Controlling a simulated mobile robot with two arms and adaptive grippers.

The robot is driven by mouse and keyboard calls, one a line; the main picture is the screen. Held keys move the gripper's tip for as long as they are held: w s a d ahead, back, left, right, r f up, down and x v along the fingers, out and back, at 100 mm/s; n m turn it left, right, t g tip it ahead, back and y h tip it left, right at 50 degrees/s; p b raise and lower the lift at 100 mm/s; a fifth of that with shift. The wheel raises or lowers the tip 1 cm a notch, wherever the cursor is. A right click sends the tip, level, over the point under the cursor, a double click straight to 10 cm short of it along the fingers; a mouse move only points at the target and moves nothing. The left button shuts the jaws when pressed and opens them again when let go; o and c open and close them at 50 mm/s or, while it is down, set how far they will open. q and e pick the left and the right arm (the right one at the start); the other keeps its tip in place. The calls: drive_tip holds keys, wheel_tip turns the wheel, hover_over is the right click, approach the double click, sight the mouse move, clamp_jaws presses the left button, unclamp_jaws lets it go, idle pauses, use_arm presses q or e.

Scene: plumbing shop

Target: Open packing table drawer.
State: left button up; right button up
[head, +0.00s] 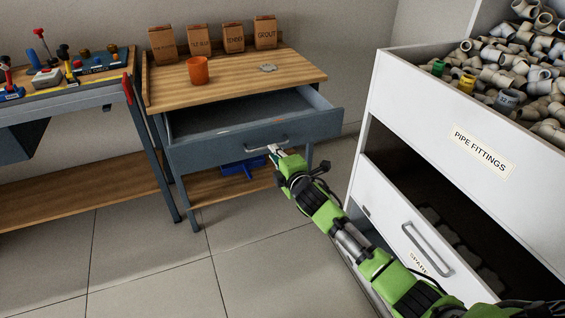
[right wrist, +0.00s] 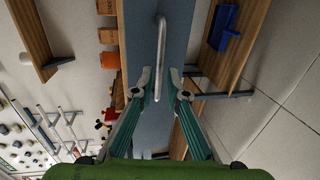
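The packing table (head: 305,75) stands in the middle of the head view with a wooden top. Its blue-grey drawer (head: 225,148) is pulled out, and its inside looks empty. The metal bar handle (head: 266,144) is on the drawer front; it shows upright in the right wrist view (right wrist: 161,45). My right gripper (head: 275,150) is at the handle's right part. In the right wrist view its two fingertips (right wrist: 160,78) are apart, one on each side of the bar, with gaps visible. I cannot tell whether they touch it. My left gripper is out of view.
Several brown bags (head: 233,38), an orange cup (head: 197,70) and a small grey part (head: 267,68) are on the tabletop. A blue item (head: 243,167) lies on the lower shelf. A white cabinet (head: 410,95) with open drawers stands close on the right. Floor in front is clear.

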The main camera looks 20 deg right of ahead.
drive_tip(key=v, duration=0.6)
drive_tip(key=shift+s, duration=0.1)
idle(0.3)
